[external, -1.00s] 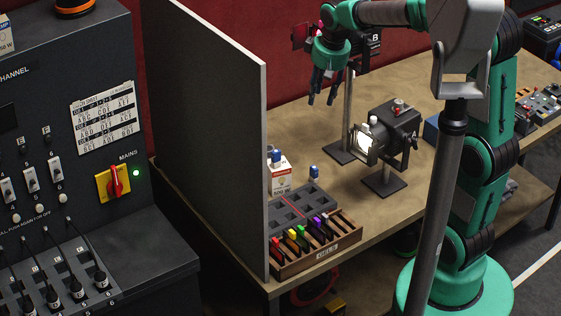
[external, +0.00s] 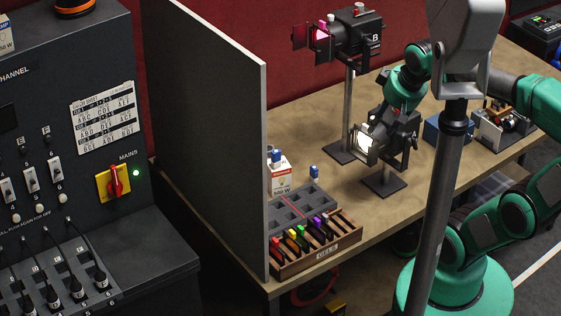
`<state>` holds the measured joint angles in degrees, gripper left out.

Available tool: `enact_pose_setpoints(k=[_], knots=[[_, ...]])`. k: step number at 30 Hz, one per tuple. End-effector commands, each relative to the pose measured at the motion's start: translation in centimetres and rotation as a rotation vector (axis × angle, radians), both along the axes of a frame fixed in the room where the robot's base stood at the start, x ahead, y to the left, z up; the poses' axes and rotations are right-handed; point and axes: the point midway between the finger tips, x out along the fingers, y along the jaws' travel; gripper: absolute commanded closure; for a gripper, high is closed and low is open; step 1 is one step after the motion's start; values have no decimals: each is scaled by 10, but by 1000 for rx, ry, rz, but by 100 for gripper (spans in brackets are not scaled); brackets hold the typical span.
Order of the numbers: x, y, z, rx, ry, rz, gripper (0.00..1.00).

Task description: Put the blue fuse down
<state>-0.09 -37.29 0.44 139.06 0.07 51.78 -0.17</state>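A small blue piece with a pale band (external: 314,172), which may be the blue fuse, stands on the table behind the grey compartment tray (external: 318,193). A similar blue piece (external: 276,156) shows at the top of the white 500 W box (external: 280,176). My gripper (external: 387,111) points down at the top of the lit lamp (external: 400,150), well to the right of both blue pieces. Its fingers are dark against the dark lamp. I cannot tell whether they touch the lamp, are open or shut, or hold anything.
A rack of coloured gels (external: 318,243) stands at the table's front edge. A grey partition (external: 215,130) rises left of the tray. A second lamp on a post, marked B (external: 350,35), stands behind. Bare table lies between the tray and the lit lamp.

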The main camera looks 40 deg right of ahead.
Motion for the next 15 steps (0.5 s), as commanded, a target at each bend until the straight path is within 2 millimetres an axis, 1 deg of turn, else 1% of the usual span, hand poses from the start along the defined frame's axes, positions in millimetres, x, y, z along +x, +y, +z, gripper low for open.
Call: enact_pose_setpoints(k=[1,6,10,15], knots=[[-10,0,-2,0,-11,-1,65],[-29,-1,-8,0,-31,-4,65],[-35,-1,-11,0,-37,-4,65],[-36,-1,-11,0,-37,-4,65]])
